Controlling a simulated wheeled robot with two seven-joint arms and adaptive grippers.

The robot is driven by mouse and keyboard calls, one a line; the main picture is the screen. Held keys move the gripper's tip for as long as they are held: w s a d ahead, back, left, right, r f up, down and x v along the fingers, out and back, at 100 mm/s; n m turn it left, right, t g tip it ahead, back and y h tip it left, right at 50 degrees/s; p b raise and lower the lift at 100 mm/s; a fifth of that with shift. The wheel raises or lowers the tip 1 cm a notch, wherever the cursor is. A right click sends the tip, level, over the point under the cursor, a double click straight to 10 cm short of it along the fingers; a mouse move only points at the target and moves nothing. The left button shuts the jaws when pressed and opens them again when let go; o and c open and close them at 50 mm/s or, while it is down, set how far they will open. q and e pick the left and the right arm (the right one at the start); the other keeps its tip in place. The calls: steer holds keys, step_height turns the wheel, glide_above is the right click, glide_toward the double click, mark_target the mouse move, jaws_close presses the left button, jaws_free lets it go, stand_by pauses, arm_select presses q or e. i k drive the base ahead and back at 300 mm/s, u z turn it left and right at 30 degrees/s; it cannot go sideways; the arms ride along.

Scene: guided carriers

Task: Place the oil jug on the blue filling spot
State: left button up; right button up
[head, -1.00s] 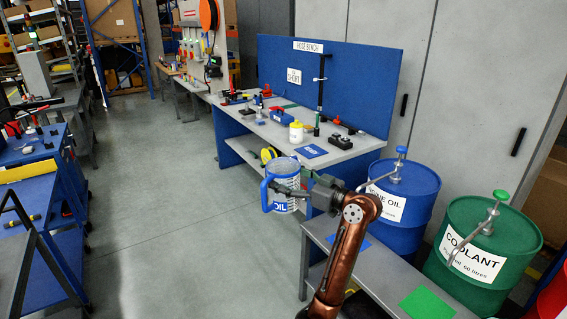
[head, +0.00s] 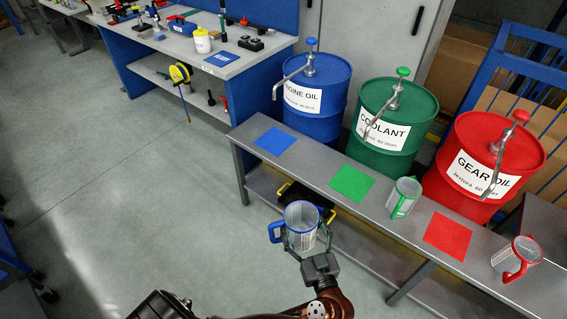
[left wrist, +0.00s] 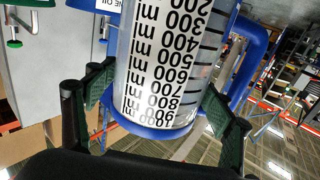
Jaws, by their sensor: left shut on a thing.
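The oil jug (head: 300,222) is clear with a blue rim and blue handle. It stands about upright in my left gripper (head: 304,242), in front of the grey bench (head: 318,158) and apart from it. The left wrist view shows the jug (left wrist: 165,62) with its millilitre scale between the two fingers of the left gripper (left wrist: 160,108), which are shut on its sides. The blue filling spot (head: 275,141) is a bare blue square on the bench's left end, below the blue engine oil drum (head: 318,95). My right gripper is not in view.
A green square (head: 352,184) and a red square (head: 447,235) lie on the same bench. A green-handled jug (head: 404,197) and a red-handled jug (head: 517,258) stand beside them. The blue drum's tap reaches out towards the blue square. Green (head: 393,105) and red (head: 487,152) drums stand behind.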

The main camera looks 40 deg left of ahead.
mark_target(272, 142)
steer(key=u, duration=0.2)
steer(key=i, duration=1.05)
steer(key=u, duration=0.4)
